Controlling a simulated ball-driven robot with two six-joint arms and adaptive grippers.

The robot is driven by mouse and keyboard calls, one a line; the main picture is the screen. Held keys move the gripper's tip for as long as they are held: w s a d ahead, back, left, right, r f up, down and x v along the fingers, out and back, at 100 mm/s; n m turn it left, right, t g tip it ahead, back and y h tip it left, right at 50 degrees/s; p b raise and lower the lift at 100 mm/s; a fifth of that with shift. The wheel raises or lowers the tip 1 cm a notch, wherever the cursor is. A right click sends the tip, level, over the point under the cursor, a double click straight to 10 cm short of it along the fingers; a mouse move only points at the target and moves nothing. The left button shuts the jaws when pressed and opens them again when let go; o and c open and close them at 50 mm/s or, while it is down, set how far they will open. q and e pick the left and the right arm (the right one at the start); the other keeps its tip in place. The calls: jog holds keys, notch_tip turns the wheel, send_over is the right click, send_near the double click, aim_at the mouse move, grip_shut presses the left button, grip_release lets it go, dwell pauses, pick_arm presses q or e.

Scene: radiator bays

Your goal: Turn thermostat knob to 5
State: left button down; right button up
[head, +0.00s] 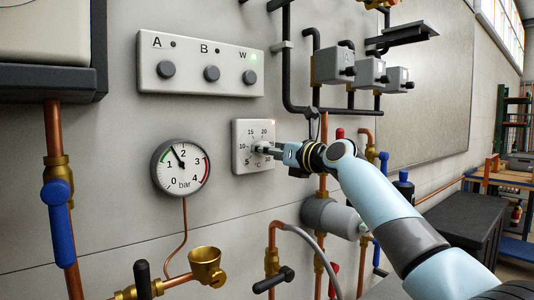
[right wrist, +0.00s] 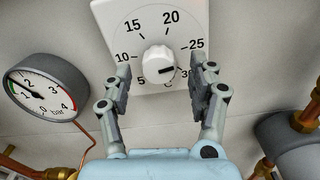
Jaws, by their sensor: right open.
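The thermostat (head: 240,133) is a white square plate on the wall with a dial marked 5 to 30 and °C. Its round white knob (right wrist: 158,62) is in the middle of the dial in the right wrist view. The knob's black mark points right, roughly toward 30. My right gripper (right wrist: 163,74) is open, with one finger left and one right of the knob, both apart from it. In the head view my right gripper (head: 267,150) reaches the thermostat from the right and hides part of the dial. My left gripper is not in view.
A pressure gauge (head: 181,166) is left of the thermostat, with a thin copper pipe below it. A panel with buttons A, B and W (head: 200,85) is above. Pipes and a grey cylinder (head: 330,216) are below right.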

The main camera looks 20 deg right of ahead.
jog(key=shift+w+a, duration=0.25)
jog(key=shift+w, duration=0.25)
jog(key=c, duration=1.1)
jog(key=shift+c, duration=0.2)
